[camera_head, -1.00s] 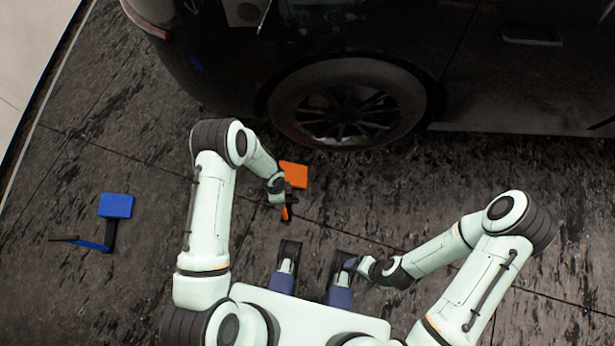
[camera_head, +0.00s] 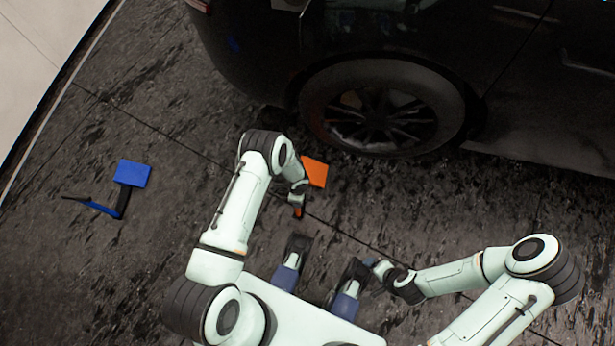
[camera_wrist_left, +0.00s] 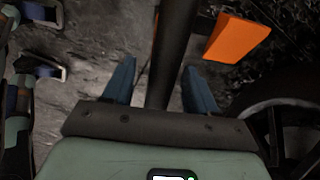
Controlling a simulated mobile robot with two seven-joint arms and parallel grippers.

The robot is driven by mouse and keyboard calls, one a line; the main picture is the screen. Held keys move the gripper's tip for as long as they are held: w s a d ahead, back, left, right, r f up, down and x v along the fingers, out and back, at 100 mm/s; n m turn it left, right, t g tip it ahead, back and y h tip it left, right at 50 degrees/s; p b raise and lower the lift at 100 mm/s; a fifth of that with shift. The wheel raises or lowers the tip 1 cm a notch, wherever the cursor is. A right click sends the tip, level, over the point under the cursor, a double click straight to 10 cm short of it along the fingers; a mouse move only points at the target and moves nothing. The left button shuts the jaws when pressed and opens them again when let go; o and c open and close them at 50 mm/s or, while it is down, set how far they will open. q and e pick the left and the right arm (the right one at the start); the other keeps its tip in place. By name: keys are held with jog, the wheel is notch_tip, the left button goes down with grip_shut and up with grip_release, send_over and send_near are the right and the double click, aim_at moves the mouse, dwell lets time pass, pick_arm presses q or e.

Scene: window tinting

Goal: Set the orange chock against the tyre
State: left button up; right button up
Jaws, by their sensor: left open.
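The orange chock (camera_head: 315,171) lies on the dark floor just short of the tyre (camera_head: 380,68), with a small gap between them. In the left wrist view its orange block (camera_wrist_left: 236,38) is at upper right, apart from the dark tyre (camera_wrist_left: 252,94). My left gripper (camera_head: 298,204) is at the chock's near side. In the wrist view its blue fingers are open on either side of a dark bar (camera_wrist_left: 175,45), without clear contact; the bar's join to the block is hidden. My right gripper (camera_head: 376,268) is away from the chock, low over the floor; its jaws are too small to read.
A blue chock (camera_head: 133,173) with a black arm and handle lies on the floor at left. The black car (camera_head: 250,50) fills the upper right. Floor between the blue chock and the car is clear.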

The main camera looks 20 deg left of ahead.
pick_arm(q)
jog(key=shift+f, duration=0.8)
grip_shut()
dwell(0.7)
jog(key=shift+w+r, duration=0.1)
jog(key=shift+w, duration=0.1)
